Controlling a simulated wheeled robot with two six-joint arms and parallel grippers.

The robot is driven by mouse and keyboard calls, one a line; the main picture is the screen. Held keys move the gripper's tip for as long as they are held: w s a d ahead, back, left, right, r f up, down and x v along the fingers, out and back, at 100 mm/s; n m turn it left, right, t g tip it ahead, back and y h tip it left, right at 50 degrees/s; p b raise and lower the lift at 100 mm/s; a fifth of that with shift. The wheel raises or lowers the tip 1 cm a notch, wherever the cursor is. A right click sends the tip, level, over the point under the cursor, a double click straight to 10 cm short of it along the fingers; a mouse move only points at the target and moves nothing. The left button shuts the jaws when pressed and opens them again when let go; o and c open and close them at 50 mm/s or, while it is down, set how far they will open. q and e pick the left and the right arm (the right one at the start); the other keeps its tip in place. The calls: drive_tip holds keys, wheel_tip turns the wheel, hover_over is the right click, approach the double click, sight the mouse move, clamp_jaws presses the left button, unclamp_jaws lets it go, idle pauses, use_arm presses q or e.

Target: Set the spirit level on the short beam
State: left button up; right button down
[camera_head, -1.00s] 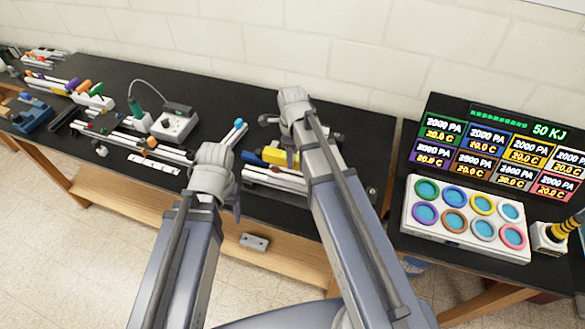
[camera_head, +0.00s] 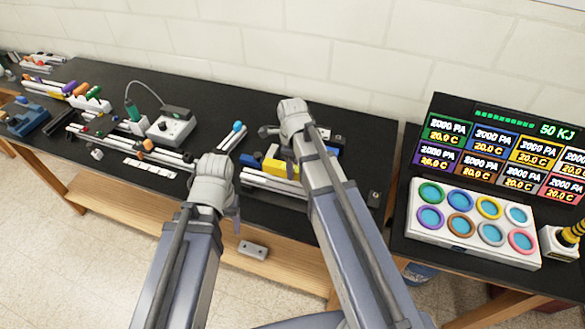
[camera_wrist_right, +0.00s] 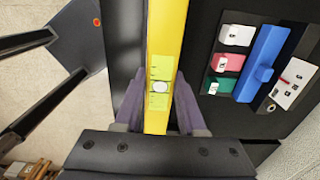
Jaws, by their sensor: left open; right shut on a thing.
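My right gripper (camera_wrist_right: 157,112) is shut on the yellow spirit level (camera_wrist_right: 167,35), with a finger on each side of it. The level's round vial window shows between the fingers. In the head view the level (camera_head: 279,167) is partly hidden by my right arm and overlaps pale extrusion beams (camera_head: 268,184) near the table's front edge. I cannot tell which is the short beam, or whether the level touches it. My left gripper (camera_head: 233,203) is open, near the front edge, left of these beams; its fingertips are barely visible.
The black table (camera_head: 215,110) holds a grey meter (camera_head: 172,129) with a cable and more beams (camera_head: 125,143) at left. A blue block (camera_wrist_right: 262,62) lies right of the level in the wrist view. A button panel (camera_head: 470,222) stands at right.

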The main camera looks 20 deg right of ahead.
drive_tip(key=c, duration=0.5)
unclamp_jaws()
drive_tip(key=shift+r, duration=0.1)
wheel_tip(320, 180, up, 13)
drive_tip(key=p, duration=1.3)
drive_tip(key=s+a+n, duration=0.5)
drive_tip(key=s+n, duration=0.2)
drive_tip(key=n, duration=0.7)
drive_tip(key=s+a+n+h, duration=0.1)
drive_tip(key=s+a+n, duration=0.4)
drive_tip(key=n, duration=0.9)
drive_tip(key=shift+s+a, duration=0.25)
drive_tip(key=shift+s, duration=0.95)
